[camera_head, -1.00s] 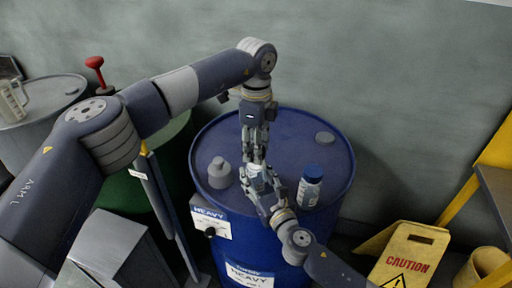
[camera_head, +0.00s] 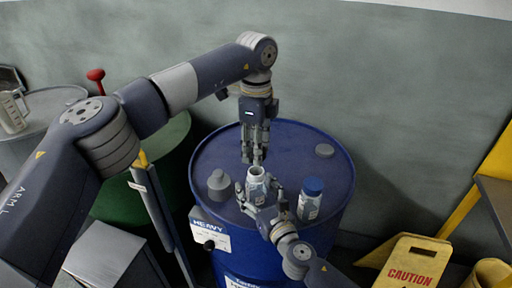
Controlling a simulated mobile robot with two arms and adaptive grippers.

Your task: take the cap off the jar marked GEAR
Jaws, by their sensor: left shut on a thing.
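A small pale jar (camera_head: 256,177) stands on the blue drum, its open round mouth facing up. Its label is too small to read, so I cannot confirm it says GEAR. My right gripper (camera_head: 259,194) is closed around the jar's body from the front. My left gripper (camera_head: 253,159) points down just above the jar's mouth, apart from it. Its fingers are shut on a small cap, mostly hidden between them.
A green drum (camera_head: 168,160) is to the left. A yellow caution sign (camera_head: 413,262) stands at lower right.

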